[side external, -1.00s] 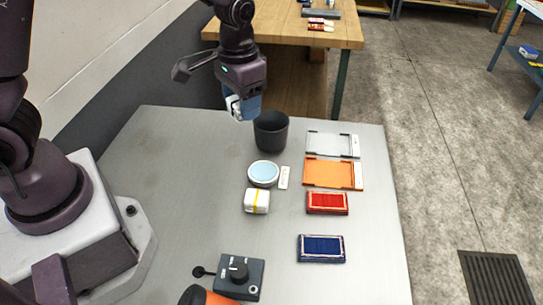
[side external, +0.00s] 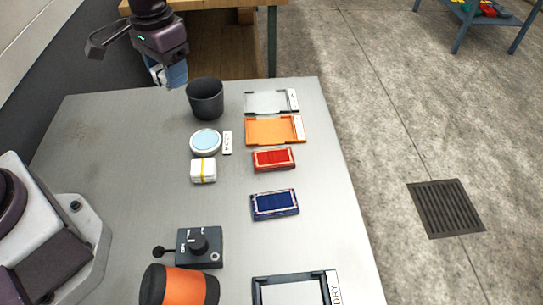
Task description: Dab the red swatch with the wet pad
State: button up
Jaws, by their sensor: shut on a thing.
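The red swatch (side external: 273,159) lies flat on the grey table, right of the middle. My gripper (side external: 170,76) is above the table's far left edge, left of the dark cup (side external: 205,98) and well away from the red swatch. It is shut on a small blue and white thing, too small and partly hidden to tell clearly whether it is the pad. A round white dish with a pale blue inside (side external: 206,141) stands in front of the cup, with a small white label beside it. A white bundle with a yellow band (side external: 203,171) lies nearer.
A blue swatch (side external: 274,204) lies nearer than the red one. An orange frame (side external: 274,130) and a grey frame (side external: 270,102) lie beyond it. A dark frame (side external: 294,290), a knob box (side external: 200,247) and an orange-black cylinder (side external: 180,286) are at the front.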

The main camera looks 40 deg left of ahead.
jog(key=shift+s+d+f, duration=0.1)
jog(key=shift+d+f, duration=0.15)
jog(key=shift+f, duration=0.05)
jog(key=w+d+f+m, duration=0.2)
jog(key=w+d+f, duration=0.2)
jog(key=d+f, duration=0.4)
jog(key=n, duration=0.1)
send_over(273, 157)
jog(key=shift+s+f, duration=0.2)
jog(key=shift+f, duration=0.75)
jog(key=shift+w+d+r+n, duration=0.1)
jog(key=shift+w+r+n, duration=0.15)
jog(key=shift+n, duration=0.05)
jog(key=shift+f, duration=3)
jog(key=shift+f, duration=0.6)
jog(key=shift+r, duration=0.1)
